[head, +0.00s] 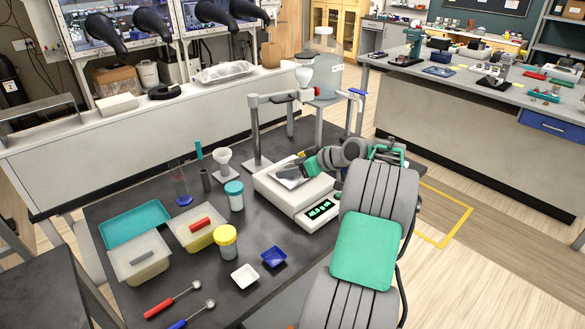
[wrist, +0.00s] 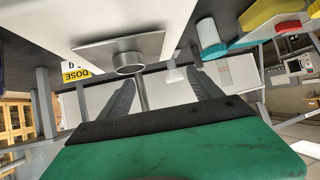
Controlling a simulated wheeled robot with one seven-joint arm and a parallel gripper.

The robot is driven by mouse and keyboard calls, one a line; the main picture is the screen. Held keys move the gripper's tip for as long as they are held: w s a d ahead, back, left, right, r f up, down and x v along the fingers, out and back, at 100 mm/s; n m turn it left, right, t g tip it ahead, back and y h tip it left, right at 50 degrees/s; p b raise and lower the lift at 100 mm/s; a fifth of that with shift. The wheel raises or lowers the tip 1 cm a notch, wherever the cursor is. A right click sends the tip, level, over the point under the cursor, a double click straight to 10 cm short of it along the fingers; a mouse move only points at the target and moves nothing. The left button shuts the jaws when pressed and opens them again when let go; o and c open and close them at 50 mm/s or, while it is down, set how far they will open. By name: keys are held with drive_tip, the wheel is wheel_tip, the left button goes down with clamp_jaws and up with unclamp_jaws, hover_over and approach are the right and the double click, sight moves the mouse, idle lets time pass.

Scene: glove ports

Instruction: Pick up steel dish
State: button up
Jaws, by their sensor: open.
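The steel dish (wrist: 130,64) is a small round grey metal cup. It rests on the flat square steel pan (wrist: 98,50) of the white balance in the wrist view, which looks upside down. In the head view the dish cannot be made out; my gripper is in front of that spot. My gripper (wrist: 160,80) is open, with its two dark fingers apart and nothing seen between them. The dish lies just beyond the tip of the left finger in the wrist view, apart from the grip. In the head view my gripper is low over the balance (head: 322,209).
A metal stand with a funnel (head: 304,62) rises behind the balance. A teal-lidded jar (head: 234,195), a yellow-lidded jar (head: 226,243), white and blue trays (head: 274,257), bins and spoons stand left and in front. A yellow DOSE label (wrist: 76,73) shows near the balance.

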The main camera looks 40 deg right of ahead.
drive_tip(key=t, duration=0.1)
approach(286, 167)
drive_tip(key=p+x, duration=0.1)
drive_tip(key=x, duration=0.2)
drive_tip(key=p+x, duration=0.2)
drive_tip(key=x, duration=0.1)
drive_tip(key=shift+d+f, duration=0.1)
drive_tip(key=shift+f, duration=0.15)
drive_tip(key=shift+s, duration=0.1)
drive_tip(key=c, duration=1.4)
drive_tip(key=shift+r, duration=0.15)
